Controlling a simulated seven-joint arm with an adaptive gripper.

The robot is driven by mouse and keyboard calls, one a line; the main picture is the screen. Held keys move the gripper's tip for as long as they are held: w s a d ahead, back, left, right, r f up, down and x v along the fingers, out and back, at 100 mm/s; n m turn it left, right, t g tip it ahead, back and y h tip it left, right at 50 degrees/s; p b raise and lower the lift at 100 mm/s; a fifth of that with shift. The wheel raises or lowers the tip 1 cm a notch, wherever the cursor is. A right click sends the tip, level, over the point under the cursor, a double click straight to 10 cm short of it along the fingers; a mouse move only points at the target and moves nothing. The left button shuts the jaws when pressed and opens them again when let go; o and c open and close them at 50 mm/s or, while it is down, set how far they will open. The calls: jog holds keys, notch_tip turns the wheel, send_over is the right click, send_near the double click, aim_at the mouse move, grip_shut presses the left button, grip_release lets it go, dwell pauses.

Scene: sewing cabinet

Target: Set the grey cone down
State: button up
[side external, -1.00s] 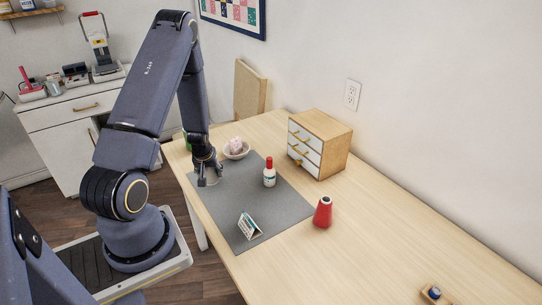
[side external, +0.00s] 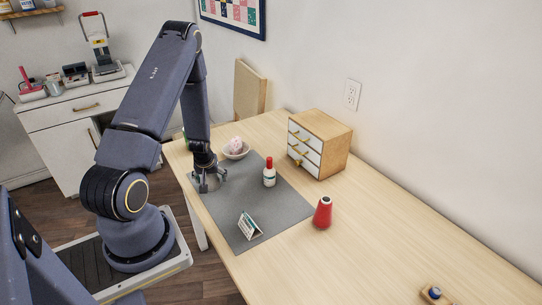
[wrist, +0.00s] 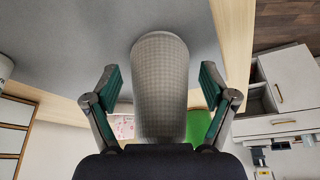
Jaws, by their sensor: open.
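The grey cone (wrist: 160,85) fills the middle of the wrist view, between the two fingers of my gripper (wrist: 161,90). A gap shows between the cone and the finger pad on each side, so the gripper is open around it. In the side external view my gripper (side external: 208,180) is low over the far left end of the grey mat (side external: 270,212). There the cone is small and mostly hidden by the fingers, and appears to be at mat level.
A bowl with a pink item (side external: 235,151) stands close behind my gripper.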

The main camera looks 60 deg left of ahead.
jog(key=shift+r, duration=0.2)
jog(key=v, duration=1.2)
jog(key=w+d+r+m+t+h, duration=0.1)
jog(key=w+d+r+m+t, duration=0.15)
jog(key=d+r, duration=0.55)
jog(key=w+d+r+m+t+h, duration=0.1)
jog(key=w+d+r+m, duration=0.3)
jog(key=d+r, duration=0.3)
jog(key=s+d+r+m+h, duration=0.2)
jog(key=s+d+r+m, duration=0.4)
jog(key=s+d+r, duration=0.3)
jog(key=d, duration=0.3)
jog(key=shift+s+d+r, duration=0.3)
jog(key=shift+s+r, duration=0.1)
